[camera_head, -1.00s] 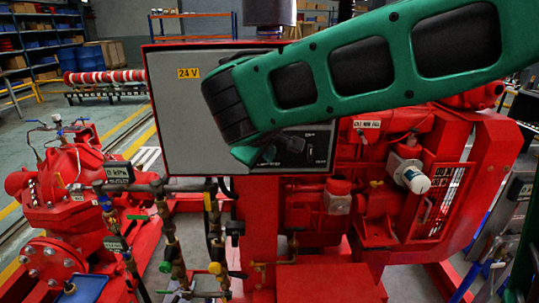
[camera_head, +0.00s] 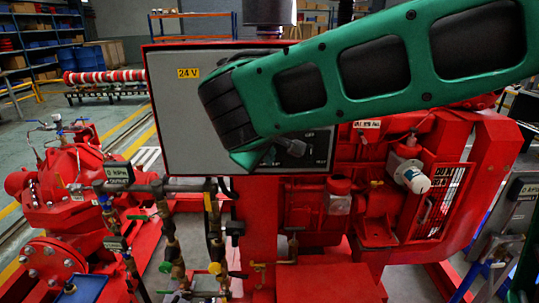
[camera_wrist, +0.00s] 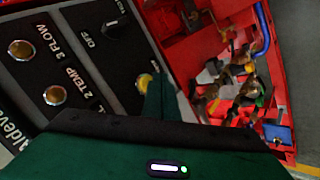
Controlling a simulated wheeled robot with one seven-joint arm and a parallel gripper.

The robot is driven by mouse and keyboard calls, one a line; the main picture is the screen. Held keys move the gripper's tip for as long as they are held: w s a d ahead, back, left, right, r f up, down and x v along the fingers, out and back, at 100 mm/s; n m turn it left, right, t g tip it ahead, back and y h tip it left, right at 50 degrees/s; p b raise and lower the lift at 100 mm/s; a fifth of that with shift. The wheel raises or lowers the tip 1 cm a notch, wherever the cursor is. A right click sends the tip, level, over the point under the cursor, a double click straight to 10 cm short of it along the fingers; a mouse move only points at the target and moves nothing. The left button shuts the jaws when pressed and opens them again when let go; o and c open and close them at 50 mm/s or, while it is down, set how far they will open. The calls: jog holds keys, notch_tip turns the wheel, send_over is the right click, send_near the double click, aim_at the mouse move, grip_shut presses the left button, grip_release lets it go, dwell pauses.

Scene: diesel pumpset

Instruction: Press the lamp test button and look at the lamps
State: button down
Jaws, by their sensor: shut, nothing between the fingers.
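The grey control box (camera_head: 188,120) marked 24 V stands in the head view, its right part hidden behind my arm. In the wrist view its dark panel (camera_wrist: 82,42) shows tilted. Two amber lamps, the 3 FLOW lamp (camera_wrist: 20,50) and the 2 TEMP lamp (camera_wrist: 55,95), look dull; I cannot tell if they are lit. A round yellow piece (camera_wrist: 145,81) is beside my fingertip; its label is hidden, so I cannot tell if it is the lamp test button. My gripper (camera_wrist: 158,82) is shut and empty, close to the panel; contact is unclear.
A black rotary knob (camera_wrist: 114,25) with an OFF mark is above the yellow piece.

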jog(key=s, duration=0.5)
jog(key=shift+a, duration=0.1)
dwell(0.4)
dwell(0.4)
jog(key=s+d+f+m+g, duration=0.2)
jog(key=d+m, duration=0.1)
jog(key=d, duration=0.6)
jog(key=s+d+f+m+g+h, duration=0.1)
jog(key=d+f+m, duration=0.1)
jog(key=d, duration=0.7)
jog(key=s+d+f+m+g, duration=0.2)
jog(key=d+m, duration=0.1)
jog(key=d, duration=0.6)
jog(key=s+d+f+m+g+y, duration=0.1)
jog(key=s+d+f+m, duration=0.1)
jog(key=s, duration=0.5)
jog(key=s+d+f+m+g+y, duration=0.1)
jog(key=s+d+m, duration=0.2)
jog(key=s+d, duration=0.2)
jog(key=s+d+f+m+g+y, duration=0.1)
jog(key=s+d+f+m, duration=0.1)
jog(key=s, duration=0.7)
jog(key=shift+s+d+f+m+g, duration=0.15)
jog(key=shift+d+f+m+g, duration=0.3)
jog(key=shift+d, duration=0.6)
